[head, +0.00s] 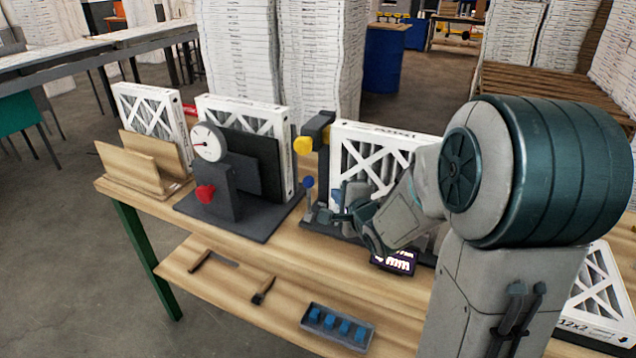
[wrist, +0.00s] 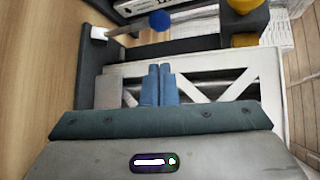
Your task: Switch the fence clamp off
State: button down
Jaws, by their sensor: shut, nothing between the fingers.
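A lever with a blue ball knob (head: 308,182) stands upright on the dark base of the middle-right fixture. It also shows in the wrist view as a blue ball (wrist: 160,20) on a pale stalk. A boxed filter (head: 375,150) stands in that fixture, under a dark post with a yellow knob (head: 302,145). My gripper (head: 328,215) is low beside the lever, to its right, and apart from the ball. In the wrist view its blue fingers (wrist: 160,70) are together and empty, with the ball beyond the tips. Which part is the clamp's switch is not marked.
A dark fixture with a gauge (head: 208,142) and red knob (head: 205,194) holds another filter to the left. A wooden holder (head: 140,165) stands at the far left. A tray (head: 338,327) lies on the lower shelf.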

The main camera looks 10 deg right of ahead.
aim_at(309, 198)
jog(key=shift+w+a+m+y, duration=0.1)
jog(key=shift+w+m+y, duration=0.1)
jog(key=shift+m+y, duration=0.15)
jog(key=x, duration=1)
jog(key=shift+p, duration=0.4)
jog(key=shift+t+b, duration=0.3)
jog(key=shift+b, duration=0.05)
